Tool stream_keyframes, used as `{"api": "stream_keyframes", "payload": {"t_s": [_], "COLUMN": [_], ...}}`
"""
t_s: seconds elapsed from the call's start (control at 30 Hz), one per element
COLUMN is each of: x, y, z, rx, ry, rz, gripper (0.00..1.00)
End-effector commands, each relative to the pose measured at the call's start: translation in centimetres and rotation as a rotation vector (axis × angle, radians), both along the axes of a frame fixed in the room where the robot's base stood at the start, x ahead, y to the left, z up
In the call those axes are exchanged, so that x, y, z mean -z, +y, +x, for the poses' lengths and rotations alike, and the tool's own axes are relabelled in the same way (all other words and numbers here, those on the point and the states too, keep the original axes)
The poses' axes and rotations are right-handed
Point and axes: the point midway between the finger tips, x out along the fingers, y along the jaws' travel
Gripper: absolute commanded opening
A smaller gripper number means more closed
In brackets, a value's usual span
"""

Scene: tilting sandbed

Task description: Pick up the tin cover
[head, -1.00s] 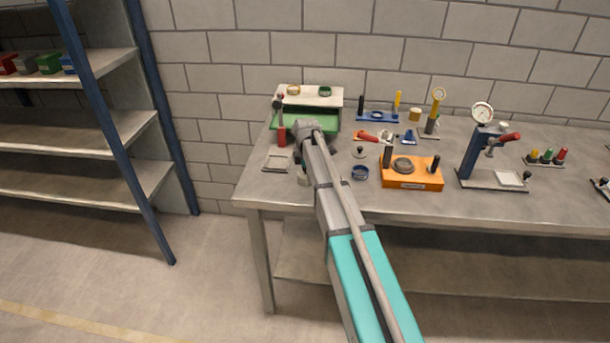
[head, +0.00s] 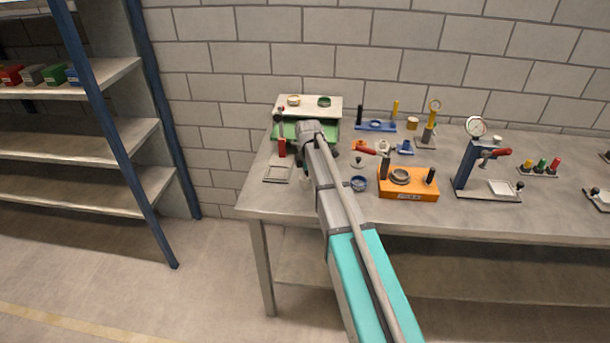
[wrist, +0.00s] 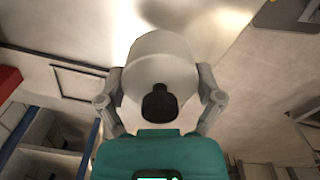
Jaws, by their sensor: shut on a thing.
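The tin cover (wrist: 160,52) is a pale grey round piece with a black knob, seen close in the wrist view. My gripper (wrist: 158,103) has a finger on each side of it and is shut on it. The bench surface lies beyond it; I cannot tell how far the cover is above it. In the head view my arm hides the gripper and most or all of the cover, near the left end of the bench (head: 255,205).
A green tray with a pale top (head: 310,101) stands behind my arm. A red-handled tool (head: 281,145) and a square frame (head: 277,173) are to the left. Blue-posted shelves stand further left.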

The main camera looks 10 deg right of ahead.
Motion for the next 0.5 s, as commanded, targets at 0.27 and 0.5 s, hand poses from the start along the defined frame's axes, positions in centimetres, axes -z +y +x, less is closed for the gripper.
{"api": "stream_keyframes", "payload": {"t_s": [0.27,0.5], "x": [-4.0,-5.9], "y": [-0.3,-0.9], "z": [-3.1,-8.1], "rx": [0.0,0.0], "ry": [0.0,0.0], "rz": [0.0,0.0], "gripper": [0.45,0.45]}}
